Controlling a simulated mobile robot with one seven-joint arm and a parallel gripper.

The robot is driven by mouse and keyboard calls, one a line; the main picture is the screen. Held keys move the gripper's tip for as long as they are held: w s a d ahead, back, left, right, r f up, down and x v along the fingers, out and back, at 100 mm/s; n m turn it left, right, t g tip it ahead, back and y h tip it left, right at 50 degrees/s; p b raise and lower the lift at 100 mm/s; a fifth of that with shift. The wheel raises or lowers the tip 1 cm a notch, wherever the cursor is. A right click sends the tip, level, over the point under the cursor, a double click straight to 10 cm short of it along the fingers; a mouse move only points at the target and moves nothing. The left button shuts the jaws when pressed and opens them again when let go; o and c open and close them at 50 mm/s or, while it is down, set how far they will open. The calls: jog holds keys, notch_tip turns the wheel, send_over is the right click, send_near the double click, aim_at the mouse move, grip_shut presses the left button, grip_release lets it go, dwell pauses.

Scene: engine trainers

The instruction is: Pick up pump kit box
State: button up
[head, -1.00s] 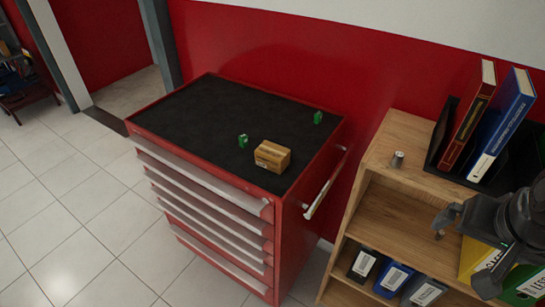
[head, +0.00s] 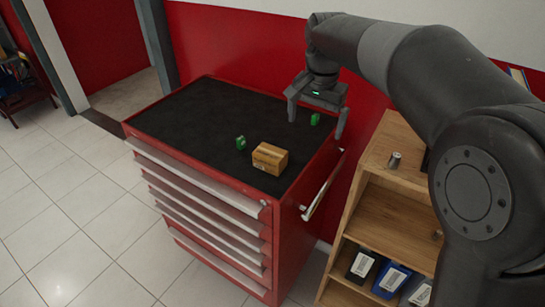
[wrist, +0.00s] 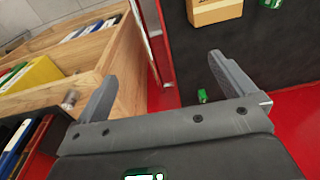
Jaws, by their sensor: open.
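A small brown cardboard box (head: 269,158), which looks like the pump kit box, sits on the black top (head: 200,120) of the red tool cabinet, near its front right corner. In the wrist view the box (wrist: 215,10) is at the top edge, partly cut off. My gripper (head: 316,128) is open and empty above the back right part of the cabinet top, behind and to the right of the box. Its fingers also show in the wrist view (wrist: 165,85), apart from the box.
Two small green items stand on the cabinet top, one left of the box (head: 241,142) and one near the back right edge (head: 315,119). A wooden shelf (head: 390,205) with binders stands to the right, with a small metal cylinder (head: 394,160) on it. The cabinet top's left side is clear.

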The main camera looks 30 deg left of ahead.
send_over(270, 151)
jog(key=shift+g+h, duration=0.3)
jog(key=shift+g, duration=0.1)
notch_tip(270, 151, down, 5)
jog(key=shift+s+d+f, duration=0.1)
notch_tip(270, 151, down, 5)
jog(key=shift+r, duration=0.2)
jog(key=shift+f, duration=3)
jog(key=shift+c, duration=0.3)
jog(key=c, duration=1)
